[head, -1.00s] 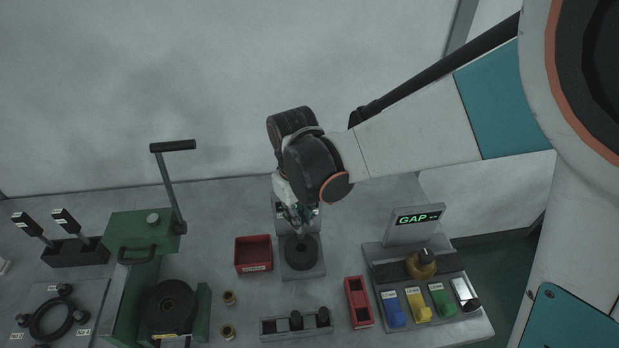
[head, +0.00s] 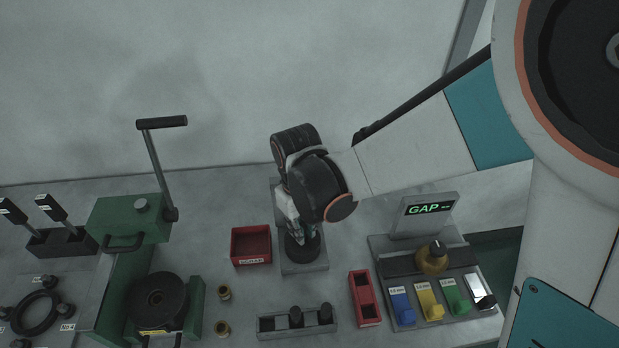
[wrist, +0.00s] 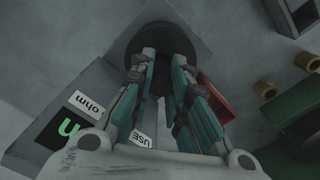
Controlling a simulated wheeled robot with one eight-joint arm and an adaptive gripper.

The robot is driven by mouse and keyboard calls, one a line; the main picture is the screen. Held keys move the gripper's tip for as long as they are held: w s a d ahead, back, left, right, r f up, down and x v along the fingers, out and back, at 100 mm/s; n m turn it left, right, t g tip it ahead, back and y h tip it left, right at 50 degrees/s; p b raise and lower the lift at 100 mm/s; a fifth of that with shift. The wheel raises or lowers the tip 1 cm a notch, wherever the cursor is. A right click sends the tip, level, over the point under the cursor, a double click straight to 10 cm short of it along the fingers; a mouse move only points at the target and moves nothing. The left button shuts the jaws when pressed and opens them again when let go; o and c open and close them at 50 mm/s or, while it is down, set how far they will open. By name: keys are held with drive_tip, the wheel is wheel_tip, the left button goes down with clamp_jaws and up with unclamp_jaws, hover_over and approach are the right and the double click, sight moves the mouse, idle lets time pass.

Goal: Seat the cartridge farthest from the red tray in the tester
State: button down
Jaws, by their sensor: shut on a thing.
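The tester (head: 303,268) is a grey block with a black round socket at the middle of the table. It also shows in the wrist view (wrist: 190,25), with a green-lit screen (wrist: 68,127) marked "ohm". My gripper (wrist: 160,78) points down over the socket, its fingers close together on a dark thing, which I take to be a cartridge; it blends with the black socket, so I cannot tell how deep it sits. Two black cartridges (head: 296,317) (head: 325,313) stand in the grey rack (head: 268,326), whose left part is empty. The red tray (head: 251,246) is left of the tester.
A second red holder (head: 365,298) is right of the rack. The gap device (head: 430,262) with coloured tabs stands at the right. A green press (head: 130,220) with a lever is at the left. Two brass rings (head: 223,293) lie near the rack.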

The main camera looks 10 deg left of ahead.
drive_tip(key=c, duration=1.5)
unclamp_jaws()
drive_tip(key=shift+w+a, duration=0.1)
drive_tip(key=shift+w, duration=0.05)
drive_tip(key=r+p, duration=0.2)
drive_tip(key=r, duration=0.2)
drive_tip(key=r+p, duration=0.3)
drive_tip(key=r, duration=0.1)
drive_tip(key=r+p, duration=0.3)
drive_tip(key=r, duration=0.1)
drive_tip(key=shift+s+a, duration=0.1)
drive_tip(key=shift+s, duration=0.15)
